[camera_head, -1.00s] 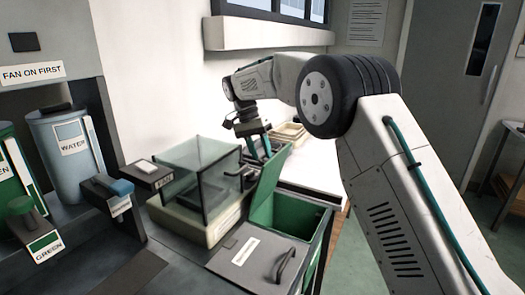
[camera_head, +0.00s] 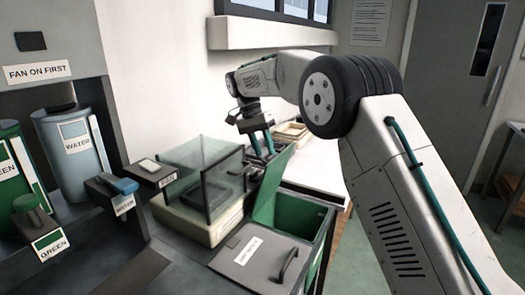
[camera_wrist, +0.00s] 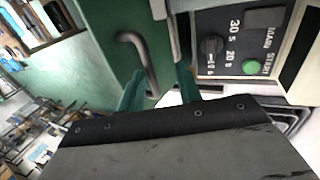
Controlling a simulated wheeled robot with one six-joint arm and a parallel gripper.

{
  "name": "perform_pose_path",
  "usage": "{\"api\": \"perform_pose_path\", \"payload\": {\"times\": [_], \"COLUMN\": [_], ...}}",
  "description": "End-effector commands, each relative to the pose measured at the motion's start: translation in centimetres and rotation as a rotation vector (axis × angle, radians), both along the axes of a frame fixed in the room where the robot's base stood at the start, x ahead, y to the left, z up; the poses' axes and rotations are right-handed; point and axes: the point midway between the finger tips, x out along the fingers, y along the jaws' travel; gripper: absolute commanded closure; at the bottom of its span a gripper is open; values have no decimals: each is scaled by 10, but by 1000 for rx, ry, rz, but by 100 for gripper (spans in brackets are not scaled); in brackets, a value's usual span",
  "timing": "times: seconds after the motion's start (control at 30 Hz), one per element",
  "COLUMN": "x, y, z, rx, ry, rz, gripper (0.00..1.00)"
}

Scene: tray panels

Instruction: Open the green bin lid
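The green bin (camera_head: 303,216) stands open in the head view, its green inside showing. Its green lid (camera_head: 272,190) stands raised and tilted at the bin's far left side. My gripper (camera_head: 263,152) is behind the lid's upper edge, with its two teal fingers pointing down. In the wrist view the fingers of my gripper (camera_wrist: 160,85) are spread apart. A curved grey handle (camera_wrist: 136,45) on a green panel (camera_wrist: 105,60) is just beyond them, its lower end near the gap. No held object shows between the fingers.
A glass-walled box (camera_head: 203,180) stands close left of the lid. Water (camera_head: 75,145) and green canisters stand at left. A control panel (camera_wrist: 240,45) is close right of the fingers.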

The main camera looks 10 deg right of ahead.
Motion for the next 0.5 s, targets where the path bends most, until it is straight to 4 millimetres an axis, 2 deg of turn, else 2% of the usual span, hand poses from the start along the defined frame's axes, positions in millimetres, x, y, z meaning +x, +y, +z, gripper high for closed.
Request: {"api": "perform_pose_path", "payload": {"times": [0.23, 0.5], "x": [10, 15], "y": [13, 19], "z": [41, 62], "rx": [3, 2], "ry": [-5, -3], "rz": [0, 0], "gripper": [67, 67]}}
